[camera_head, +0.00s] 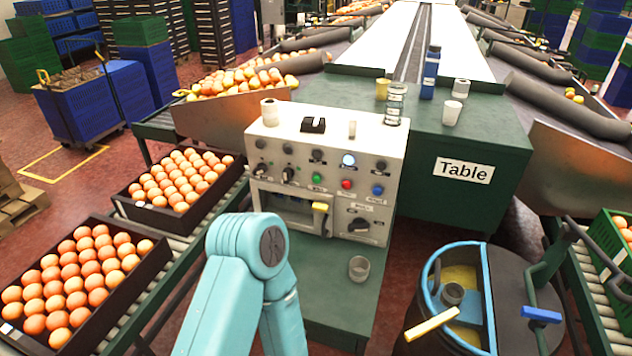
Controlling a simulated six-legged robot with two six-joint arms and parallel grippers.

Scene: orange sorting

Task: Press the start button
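A cream control box (385,145) stands at the front of the green table (478,140). Its sloped front carries a green button (316,177), a red button (347,184) and a blue button (377,190) in a row. A white lamp or button (348,160) shines above them. The small labels are too small to read, so I cannot tell which is marked start. A teal link of my own arm rises from the bottom, left of centre, in front of the box's lower left side. Neither gripper shows.
Black crates of oranges (110,262) (180,160) sit on the roller conveyor at left. An empty cup (359,268) stands on the low green surface before the box. A blue-rimmed drum (432,290) with yellow contents is at lower right. Cups and bottles (431,72) stand on the table.

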